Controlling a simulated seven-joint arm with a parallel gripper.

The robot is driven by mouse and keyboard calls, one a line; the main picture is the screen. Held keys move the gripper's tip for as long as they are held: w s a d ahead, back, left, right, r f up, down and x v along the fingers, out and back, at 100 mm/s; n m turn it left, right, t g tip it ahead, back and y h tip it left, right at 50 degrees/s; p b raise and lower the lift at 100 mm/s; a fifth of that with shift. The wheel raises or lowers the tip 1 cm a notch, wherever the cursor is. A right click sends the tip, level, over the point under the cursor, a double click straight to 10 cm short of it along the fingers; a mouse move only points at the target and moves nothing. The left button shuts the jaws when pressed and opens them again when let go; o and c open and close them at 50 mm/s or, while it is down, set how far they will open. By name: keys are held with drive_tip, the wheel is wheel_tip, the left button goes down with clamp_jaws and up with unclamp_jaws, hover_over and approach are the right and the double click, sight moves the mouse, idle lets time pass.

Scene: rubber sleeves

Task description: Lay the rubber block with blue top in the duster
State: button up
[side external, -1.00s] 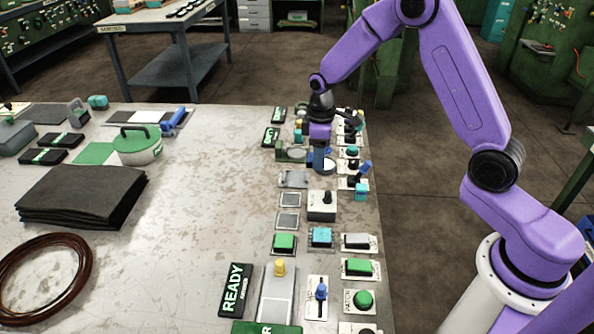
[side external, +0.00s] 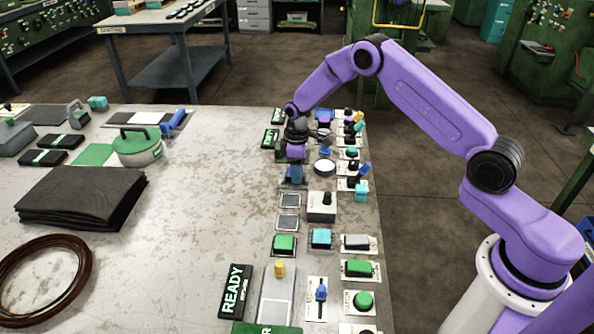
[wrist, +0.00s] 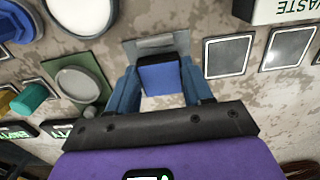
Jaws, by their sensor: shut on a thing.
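My gripper (side external: 295,177) is at the row of parts near the table's right edge, pointing down. In the wrist view, its blue fingers (wrist: 162,84) are shut on the rubber block with blue top (wrist: 160,78), one on each side. The block is over or at a flat grey holder (wrist: 150,46), which may be the duster. The holder's near part is hidden under the block and fingers. I cannot tell whether the block touches it. In the side view the fingers hide the block and most of the holder.
A white round dish (side external: 324,167) stands close to the gripper's right. Two grey square plates (side external: 289,201) lie nearer the camera, beside a box with a black knob (side external: 321,207). A round dish on a green base (wrist: 80,88) is close by. The table's middle is clear.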

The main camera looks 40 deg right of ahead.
drive_tip(key=shift+f, duration=0.35)
drive_tip(key=o, duration=1)
drive_tip(key=shift+f, duration=0.15)
drive_tip(key=shift+o, duration=0.2)
